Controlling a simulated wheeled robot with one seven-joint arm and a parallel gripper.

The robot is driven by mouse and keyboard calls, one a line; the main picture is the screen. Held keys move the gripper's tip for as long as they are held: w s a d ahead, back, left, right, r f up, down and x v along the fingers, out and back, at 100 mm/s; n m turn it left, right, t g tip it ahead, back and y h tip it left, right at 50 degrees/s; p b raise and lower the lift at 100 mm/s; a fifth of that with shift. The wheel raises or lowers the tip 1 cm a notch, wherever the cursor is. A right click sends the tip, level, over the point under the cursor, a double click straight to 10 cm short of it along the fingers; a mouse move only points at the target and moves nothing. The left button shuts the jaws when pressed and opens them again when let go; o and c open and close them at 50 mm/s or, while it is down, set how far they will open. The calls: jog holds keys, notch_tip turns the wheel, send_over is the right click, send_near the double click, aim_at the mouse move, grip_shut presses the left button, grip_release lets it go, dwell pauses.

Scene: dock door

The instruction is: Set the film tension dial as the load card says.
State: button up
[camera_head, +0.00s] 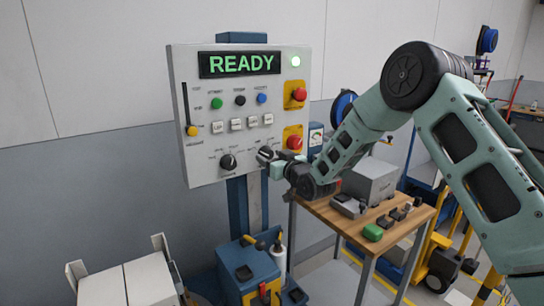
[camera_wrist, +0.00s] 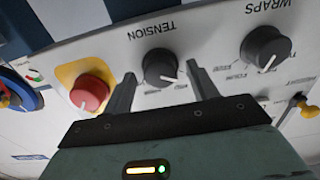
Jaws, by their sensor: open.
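The film tension dial is a black knob (camera_wrist: 159,63) under the upside-down word TENSION in the wrist view. Its white pointer line points to the lower right there, and its scale labels are too small to read. In the head view the tension dial (camera_head: 264,154) is partly covered by my gripper (camera_head: 272,162). In the wrist view my gripper (camera_wrist: 161,76) is open, with one finger on each side of the dial. I cannot tell whether the fingers touch it. I cannot make out a readable load card.
The grey control panel (camera_head: 205,95) shows READY on its display (camera_head: 238,64). A WRAPS dial (camera_wrist: 266,47) sits beside the tension dial, and a red button (camera_wrist: 89,92) on the other side. A wooden table (camera_head: 330,215) with several small items stands below my arm.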

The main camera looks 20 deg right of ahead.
jog(key=c, duration=1)
jog(key=shift+f, duration=0.1)
jog(key=m+b, duration=0.2)
jog(key=b, duration=0.1)
jog(key=shift+f+m, duration=0.1)
jog(key=shift+m, duration=0.2)
jog(key=shift+m+b, duration=2)
jog(key=shift+m, duration=0.6)
jog(key=shift+r, duration=0.2)
